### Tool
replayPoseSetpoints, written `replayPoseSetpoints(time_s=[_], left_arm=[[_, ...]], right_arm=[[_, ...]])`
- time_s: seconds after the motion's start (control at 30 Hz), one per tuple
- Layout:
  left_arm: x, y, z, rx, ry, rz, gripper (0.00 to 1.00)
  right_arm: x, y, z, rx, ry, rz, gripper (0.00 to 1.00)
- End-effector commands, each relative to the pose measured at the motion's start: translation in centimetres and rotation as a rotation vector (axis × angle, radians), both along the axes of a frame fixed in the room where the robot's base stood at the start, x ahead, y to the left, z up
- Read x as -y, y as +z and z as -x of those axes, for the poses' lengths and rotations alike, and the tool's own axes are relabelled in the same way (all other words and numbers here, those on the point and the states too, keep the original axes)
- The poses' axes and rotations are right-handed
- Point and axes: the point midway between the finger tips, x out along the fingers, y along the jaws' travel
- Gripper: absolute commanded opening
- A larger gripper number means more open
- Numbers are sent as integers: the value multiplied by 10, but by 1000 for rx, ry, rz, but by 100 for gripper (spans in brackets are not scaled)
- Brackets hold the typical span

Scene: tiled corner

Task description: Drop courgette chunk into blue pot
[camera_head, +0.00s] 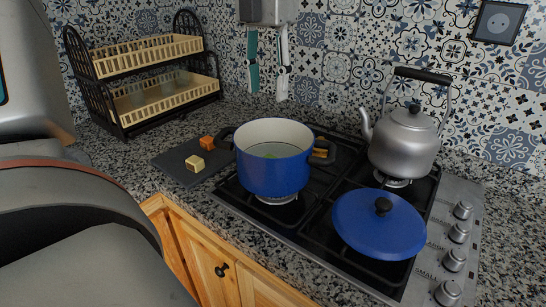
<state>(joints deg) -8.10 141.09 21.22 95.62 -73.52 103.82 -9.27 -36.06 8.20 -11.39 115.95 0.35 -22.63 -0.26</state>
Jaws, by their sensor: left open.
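The blue pot (272,178) stands upright on a left burner of the hob, open at the top, with a cream inside. No other green chunk is in view. Grey links of my left arm fill the left edge.
A dark board (170,163) left of the pot holds an orange cube (207,143) and a pale yellow cube (195,163). A blue lid (378,226) lies on the front right of the hob. A kettle (405,145) stands behind it. A two-tier rack (150,85) stands back left.

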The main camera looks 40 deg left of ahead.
Motion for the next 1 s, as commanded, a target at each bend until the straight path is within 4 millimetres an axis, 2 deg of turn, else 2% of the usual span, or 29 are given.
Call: replayPoseSetpoints(time_s=[0.2,0.4,0.6,1.0], left_arm=[[0,47,-1,5,3,-2,42],[0,77,-1,2,1,1,42],[0,89,0,0,0,2,42],[0,89,0,0,0,1,42]], right_arm=[[0,1,-1,3,-2,-1,40],[0,2,-2,4,-2,-1,40],[0,2,-2,4,-2,-1,40],[0,2,-2,5,-3,-2,40]])
